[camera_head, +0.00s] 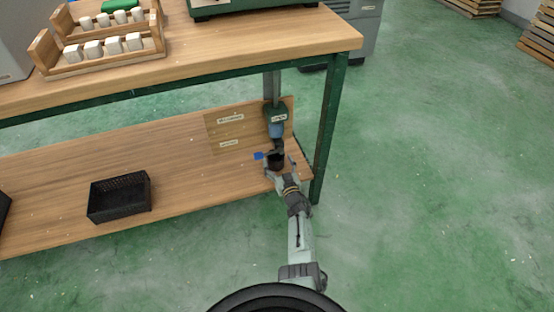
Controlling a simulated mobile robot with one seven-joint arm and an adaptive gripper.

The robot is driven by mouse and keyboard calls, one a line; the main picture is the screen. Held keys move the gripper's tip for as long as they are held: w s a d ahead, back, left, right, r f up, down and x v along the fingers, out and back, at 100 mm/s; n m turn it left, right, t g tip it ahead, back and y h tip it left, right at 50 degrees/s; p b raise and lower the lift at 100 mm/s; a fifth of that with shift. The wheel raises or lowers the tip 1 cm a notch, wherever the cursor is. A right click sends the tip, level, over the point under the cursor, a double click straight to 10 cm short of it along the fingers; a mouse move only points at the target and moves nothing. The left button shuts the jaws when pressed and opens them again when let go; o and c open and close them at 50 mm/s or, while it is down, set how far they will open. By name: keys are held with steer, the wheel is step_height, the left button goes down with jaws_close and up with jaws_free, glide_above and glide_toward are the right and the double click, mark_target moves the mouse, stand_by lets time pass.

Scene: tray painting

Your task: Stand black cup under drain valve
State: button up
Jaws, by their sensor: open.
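The black cup (276,160) stands on the lower wooden shelf near its right end, and looks upright. The drain valve (277,127), a blue and dark green fitting on a grey vertical pipe, hangs just above the cup. My gripper (275,170) is open, with its fingers on either side of the cup at shelf level. Whether the fingers touch the cup is too small to tell. The cup's lower front is partly hidden by my gripper.
A black basket (119,198) stands on the shelf to the left. A green table leg (328,130) is close on the right. The upper bench top (200,62) overhangs the shelf. A small blue piece (258,156) lies left of the cup. The shelf's middle is clear.

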steer(key=p+v, duration=0.6)
steer(key=v, duration=0.5)
